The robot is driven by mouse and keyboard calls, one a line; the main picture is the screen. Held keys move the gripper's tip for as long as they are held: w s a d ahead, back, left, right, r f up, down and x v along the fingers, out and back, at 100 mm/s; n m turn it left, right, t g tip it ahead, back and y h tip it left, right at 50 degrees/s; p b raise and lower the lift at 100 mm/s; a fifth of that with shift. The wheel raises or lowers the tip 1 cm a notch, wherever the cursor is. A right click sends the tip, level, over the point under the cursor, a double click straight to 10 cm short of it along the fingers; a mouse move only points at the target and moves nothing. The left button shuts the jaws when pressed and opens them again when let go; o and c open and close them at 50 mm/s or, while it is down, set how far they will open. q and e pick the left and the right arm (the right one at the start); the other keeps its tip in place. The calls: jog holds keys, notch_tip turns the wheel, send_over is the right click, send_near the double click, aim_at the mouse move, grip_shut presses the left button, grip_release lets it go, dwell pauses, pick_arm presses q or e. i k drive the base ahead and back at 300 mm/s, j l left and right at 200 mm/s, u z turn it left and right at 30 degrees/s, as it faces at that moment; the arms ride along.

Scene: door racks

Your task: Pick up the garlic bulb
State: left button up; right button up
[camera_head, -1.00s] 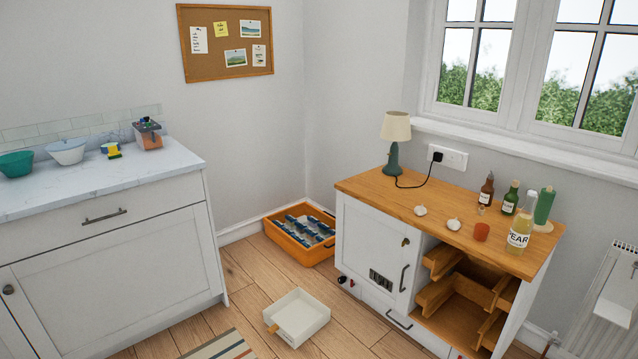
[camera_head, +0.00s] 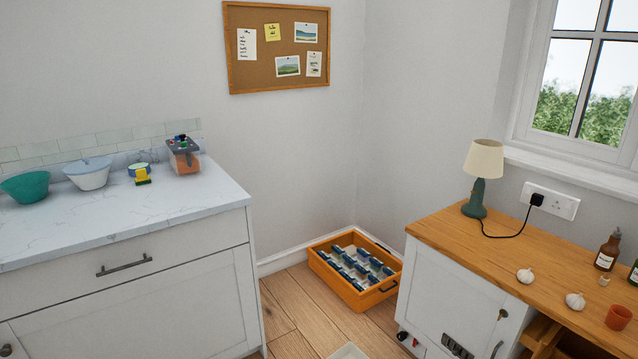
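Two white garlic bulbs lie on the wooden top of the cabinet at the right. One garlic bulb (camera_head: 525,276) is nearer the lamp. The other garlic bulb (camera_head: 575,301) is to its right and closer to the front edge, left of a small terracotta pot (camera_head: 618,317). Neither gripper shows in the head view, so I cannot see whether they are open or shut.
A lamp (camera_head: 484,170) with a cord stands behind the bulbs on the wooden top (camera_head: 455,232). A brown bottle (camera_head: 607,252) is at the right. An orange crate (camera_head: 374,297) sits on the floor between this cabinet and the marble counter (camera_head: 110,215).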

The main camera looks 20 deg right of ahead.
aim_at(574, 301)
jog(key=i+z, duration=0.6)
jog(key=z, duration=0.15)
jog(key=i+z, duration=0.25)
jog(key=z, duration=0.15)
jog(key=i+l+z, duration=0.15)
jog(key=i+z, duration=0.9)
